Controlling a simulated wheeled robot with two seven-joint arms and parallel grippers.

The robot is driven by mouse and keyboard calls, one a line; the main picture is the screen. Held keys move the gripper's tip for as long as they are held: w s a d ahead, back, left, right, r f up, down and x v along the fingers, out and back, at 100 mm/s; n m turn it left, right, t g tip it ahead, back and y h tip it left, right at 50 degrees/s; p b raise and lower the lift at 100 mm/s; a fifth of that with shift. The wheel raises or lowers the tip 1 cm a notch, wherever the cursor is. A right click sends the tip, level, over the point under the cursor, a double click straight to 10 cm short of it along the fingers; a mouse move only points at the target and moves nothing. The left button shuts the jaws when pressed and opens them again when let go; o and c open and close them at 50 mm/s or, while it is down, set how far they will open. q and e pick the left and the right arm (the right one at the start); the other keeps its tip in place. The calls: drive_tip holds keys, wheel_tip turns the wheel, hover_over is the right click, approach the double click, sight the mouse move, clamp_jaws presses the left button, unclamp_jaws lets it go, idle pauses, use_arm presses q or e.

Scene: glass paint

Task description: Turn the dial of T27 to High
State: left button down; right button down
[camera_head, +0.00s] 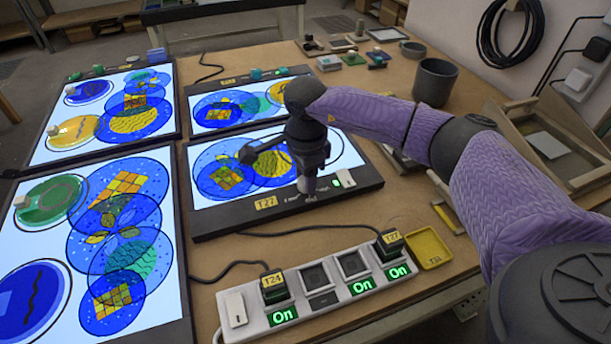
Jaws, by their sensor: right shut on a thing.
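The T27 light panel (375,182) lies on the table, lit white under blue and yellow glass discs. Its yellow T27 label (265,203) is on the dark front edge. A white rocker switch (345,177) is at the right of that edge, with a small green light beside it. My right gripper (308,186) points down at the front edge between label and switch, shut on the dial there. The fingers hide most of the dial, and its marks are too small to read. My left gripper is not in view.
A power strip (237,312) with plugs tagged T24 and T27 and green On displays stands in front. A yellow tray (428,250) is beside it. Other lit panels (183,210) fill the left. A dark cup (434,82) and wooden tray (592,179) are at right.

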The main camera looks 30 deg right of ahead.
drive_tip(key=shift+n, duration=1.1)
drive_tip(key=c, duration=0.7)
unclamp_jaws()
drive_tip(key=shift+c, duration=0.2)
drive_tip(key=o, duration=0.4)
drive_tip(key=shift+o, duration=0.2)
